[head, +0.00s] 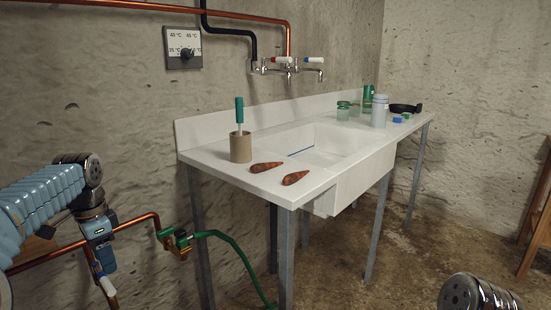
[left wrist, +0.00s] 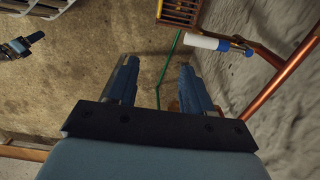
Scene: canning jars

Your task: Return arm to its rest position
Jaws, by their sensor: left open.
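My left gripper (head: 103,285) hangs down at the lower left of the head view, in front of the wall and left of the sink. In the left wrist view, its two fingers (left wrist: 160,82) stand apart with nothing between them but floor and a green hose farther off. In the head view, a rounded dark metal joint (head: 475,292) of mine shows at the bottom right.
A copper pipe (head: 135,221) with a green hose (head: 235,252) runs near my left gripper.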

